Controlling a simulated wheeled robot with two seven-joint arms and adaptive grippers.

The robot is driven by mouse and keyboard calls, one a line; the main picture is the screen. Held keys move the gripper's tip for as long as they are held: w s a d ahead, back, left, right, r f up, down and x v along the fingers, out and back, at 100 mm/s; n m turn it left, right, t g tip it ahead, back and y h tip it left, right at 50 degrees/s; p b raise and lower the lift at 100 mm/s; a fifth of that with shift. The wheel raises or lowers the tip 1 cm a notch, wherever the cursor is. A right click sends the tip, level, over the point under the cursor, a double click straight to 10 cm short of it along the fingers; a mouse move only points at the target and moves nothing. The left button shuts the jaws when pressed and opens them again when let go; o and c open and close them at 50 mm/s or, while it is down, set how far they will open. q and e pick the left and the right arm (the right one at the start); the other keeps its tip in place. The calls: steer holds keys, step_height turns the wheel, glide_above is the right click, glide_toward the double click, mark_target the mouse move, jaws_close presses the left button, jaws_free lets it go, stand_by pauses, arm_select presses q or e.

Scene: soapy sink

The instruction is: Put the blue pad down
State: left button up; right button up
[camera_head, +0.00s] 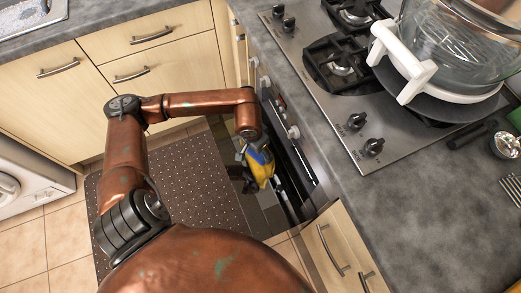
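My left arm reaches in from the lower left and bends down beside the oven front. At its end, my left gripper (260,170) hangs low over the floor by the oven, small and partly hidden by the wrist. Blue and yellow parts show there. I cannot tell whether the small blue patch is the blue pad or part of the gripper. The finger opening is not clear. No separate blue pad can be made out elsewhere. My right gripper is not in view.
The oven front (290,130) is close on the right of my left gripper. Above it is a gas hob (345,115) with a large glass pot (450,50). Grey counter (430,200) is largely clear at right. A dotted mat (185,190) lies on the floor. A sink (30,15) shows top left.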

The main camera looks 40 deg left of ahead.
mark_target(255, 156)
arm_select(q)
steer(key=shift+f, duration=0.15)
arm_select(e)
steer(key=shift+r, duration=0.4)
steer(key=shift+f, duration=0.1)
arm_select(q)
steer(key=shift+f, duration=0.1)
steer(key=o, duration=1)
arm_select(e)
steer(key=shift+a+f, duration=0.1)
arm_select(q)
steer(key=shift+r, duration=0.3)
steer(key=r+p, duration=0.1)
steer(key=r, duration=0.3)
steer(key=s+r+p, duration=0.1)
steer(key=r+p, duration=0.1)
steer(key=r, duration=0.1)
steer(key=s+r+p, duration=0.1)
steer(key=r, duration=0.3)
steer(key=shift+r, duration=0.3)
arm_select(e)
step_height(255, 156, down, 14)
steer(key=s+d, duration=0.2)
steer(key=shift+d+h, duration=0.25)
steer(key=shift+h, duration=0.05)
